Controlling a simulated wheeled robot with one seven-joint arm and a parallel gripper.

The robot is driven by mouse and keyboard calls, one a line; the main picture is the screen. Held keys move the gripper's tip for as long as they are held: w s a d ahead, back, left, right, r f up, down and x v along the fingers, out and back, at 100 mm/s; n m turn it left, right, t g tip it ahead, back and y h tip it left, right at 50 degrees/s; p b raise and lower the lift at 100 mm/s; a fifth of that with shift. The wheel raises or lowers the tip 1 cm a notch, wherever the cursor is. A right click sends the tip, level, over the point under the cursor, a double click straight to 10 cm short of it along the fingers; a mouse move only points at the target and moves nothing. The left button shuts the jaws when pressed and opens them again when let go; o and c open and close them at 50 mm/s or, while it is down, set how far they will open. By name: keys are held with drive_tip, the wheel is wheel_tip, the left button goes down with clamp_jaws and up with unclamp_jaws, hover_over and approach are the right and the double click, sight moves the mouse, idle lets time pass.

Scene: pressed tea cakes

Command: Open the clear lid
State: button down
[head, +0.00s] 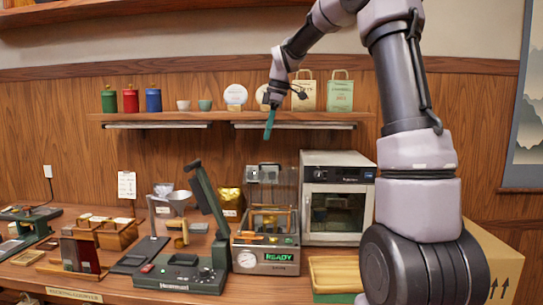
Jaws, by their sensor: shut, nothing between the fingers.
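The clear lid (287,186) is a see-through cover on the steel press machine (267,262), which stands at the middle of the counter. Clear panels show above the machine's body; I cannot tell from here how far the lid stands open. The machine's green display reads READY, and a round gauge sits at its left. My gripper (269,130) hangs with its teal fingers pointing down, in front of the wall shelf and above the machine, apart from the lid. Its fingers are shut and hold nothing.
A white oven (338,172) stands right of the machine. A dark green sealer (182,272) with a raised arm stands at its left. A wall shelf (215,117) carries canisters, cups and bags behind my gripper. A wooden tray (335,272) lies at front right.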

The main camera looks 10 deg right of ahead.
drive_tip(key=s+d+f+m+t, duration=0.25)
drive_tip(key=s+t, duration=0.35)
drive_tip(key=s, duration=0.3)
drive_tip(key=w+a+f, duration=0.1)
drive_tip(key=w+f, duration=0.6)
drive_tip(key=w, duration=0.2)
drive_tip(key=shift+w+f, duration=0.25)
drive_tip(key=shift+f, duration=0.05)
drive_tip(key=shift+y, duration=0.3)
drive_tip(key=shift+m+g, duration=0.25)
drive_tip(key=shift+g, duration=0.45)
drive_tip(key=w+r, duration=0.1)
drive_tip(key=w, duration=0.1)
drive_tip(key=w+d+r, duration=0.1)
drive_tip(key=w, duration=0.2)
drive_tip(key=w+d+r, duration=0.1)
drive_tip(key=w, duration=0.1)
drive_tip(key=shift+w+d+r, duration=0.1)
drive_tip(key=shift+w+d, duration=0.1)
drive_tip(key=shift+w, duration=0.05)
drive_tip(key=shift+a, duration=0.1)
